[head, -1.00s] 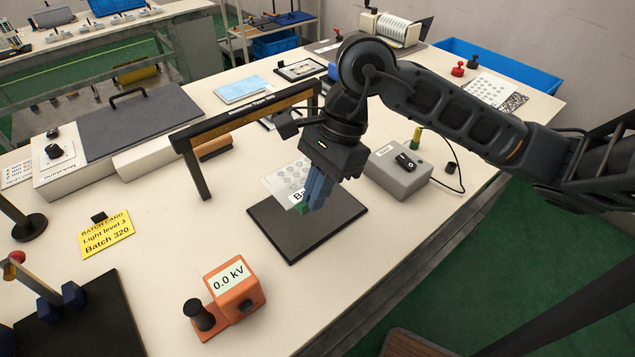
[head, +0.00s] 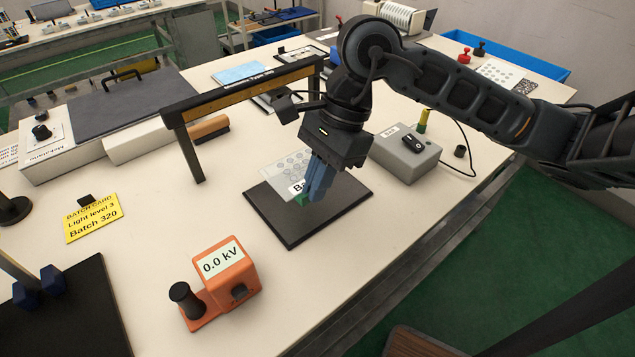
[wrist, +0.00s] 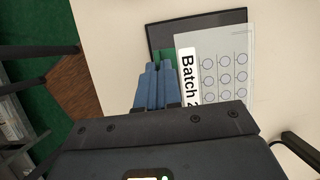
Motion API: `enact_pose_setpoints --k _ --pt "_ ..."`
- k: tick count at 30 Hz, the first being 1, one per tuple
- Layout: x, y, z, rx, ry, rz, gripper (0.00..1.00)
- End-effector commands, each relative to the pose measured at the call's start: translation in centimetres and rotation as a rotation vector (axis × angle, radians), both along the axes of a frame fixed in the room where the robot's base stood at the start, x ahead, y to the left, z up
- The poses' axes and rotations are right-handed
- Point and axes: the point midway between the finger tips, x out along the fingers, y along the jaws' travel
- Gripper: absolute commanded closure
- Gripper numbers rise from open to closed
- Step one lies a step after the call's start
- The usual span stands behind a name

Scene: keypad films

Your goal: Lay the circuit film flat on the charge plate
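The circuit film (head: 283,166) is a clear sheet with rows of printed circles and a white label reading "Ba…"; the wrist view shows "Batch 2…" on the film (wrist: 226,66). My gripper (head: 318,195) has blue fingers, close together, shut on the film's green-tabbed edge. The black square charge plate (head: 292,232) lies on the bench below; it also shows in the wrist view (wrist: 165,32). The film overlaps the plate's far part and sticks out past its far edge. I cannot tell the exact gap between them. The fingers hide part of the label.
An orange meter (head: 228,275) reading 0.0 kV stands in front of the plate. A grey switch box (head: 405,158) is to its right. A dark gantry (head: 240,95) stands behind left. A yellow batch card (head: 92,217) says light level 3, Batch 320.

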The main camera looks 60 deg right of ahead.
Motion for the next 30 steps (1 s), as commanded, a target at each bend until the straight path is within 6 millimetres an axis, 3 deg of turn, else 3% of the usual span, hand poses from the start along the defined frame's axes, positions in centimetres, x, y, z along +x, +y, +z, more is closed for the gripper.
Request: enact_pose_setpoints --k 15,30 --pt "0.0 0.0 -4.0 -0.002 0.0 0.001 1.0" --pt "0.0 0.0 -5.0 -0.001 0.0 0.0 1.0"
